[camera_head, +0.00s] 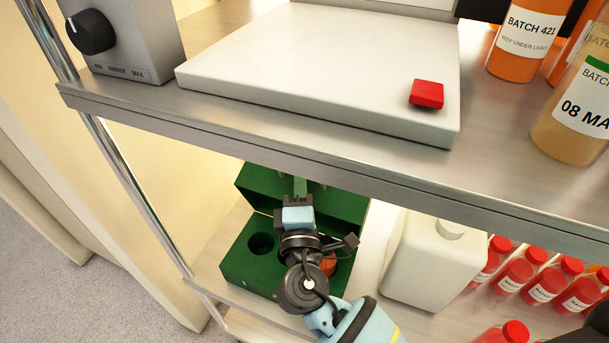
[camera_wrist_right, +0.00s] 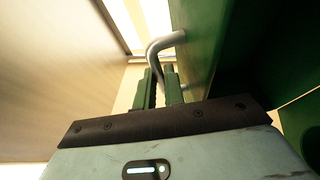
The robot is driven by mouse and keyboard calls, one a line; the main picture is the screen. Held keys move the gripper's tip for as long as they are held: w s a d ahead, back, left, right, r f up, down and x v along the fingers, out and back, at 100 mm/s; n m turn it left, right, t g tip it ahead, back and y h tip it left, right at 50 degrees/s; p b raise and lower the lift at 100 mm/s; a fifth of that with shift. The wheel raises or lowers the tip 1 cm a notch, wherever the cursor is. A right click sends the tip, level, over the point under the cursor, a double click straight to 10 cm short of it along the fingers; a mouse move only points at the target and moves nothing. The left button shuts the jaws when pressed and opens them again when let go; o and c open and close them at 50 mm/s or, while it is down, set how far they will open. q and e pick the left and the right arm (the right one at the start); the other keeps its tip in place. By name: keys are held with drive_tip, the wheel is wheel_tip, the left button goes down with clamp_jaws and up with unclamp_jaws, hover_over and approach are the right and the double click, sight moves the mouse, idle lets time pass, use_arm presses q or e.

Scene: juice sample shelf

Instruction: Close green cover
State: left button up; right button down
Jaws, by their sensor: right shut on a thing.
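The green box (camera_head: 243,270) stands on the lower shelf, with a round empty hole in its top at the left and an orange item (camera_head: 328,265) partly hidden behind my arm. Its green cover (camera_head: 258,184) is open, raised at the back of the box. In the wrist view the cover (camera_wrist_right: 203,45) has a bent metal handle (camera_wrist_right: 160,45). My right gripper (camera_wrist_right: 162,88) is shut on this handle. In the head view my right gripper (camera_head: 300,187) is in front of the cover, above the box. My left gripper is not in view.
The upper shelf edge (camera_head: 330,175) overhangs the box. A white slab (camera_head: 320,60) with a red block (camera_head: 427,94) lies on it, beside a knobbed device (camera_head: 125,45) and bottles (camera_head: 525,35). A white jug (camera_head: 430,260) and red bottles (camera_head: 520,270) stand right of the box.

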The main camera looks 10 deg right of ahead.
drive_tip(key=shift+s+a+f, duration=0.1)
drive_tip(key=shift+s+f, duration=0.05)
drive_tip(key=shift+s, duration=0.05)
idle(0.3)
drive_tip(key=c, duration=1.8)
unclamp_jaws()
drive_tip(key=shift+o, duration=0.2)
drive_tip(key=b+v, duration=0.1)
drive_tip(key=v, duration=0.6)
drive_tip(key=shift+s+b, duration=0.35)
drive_tip(key=shift+s, duration=0.05)
drive_tip(key=shift+a, duration=0.1)
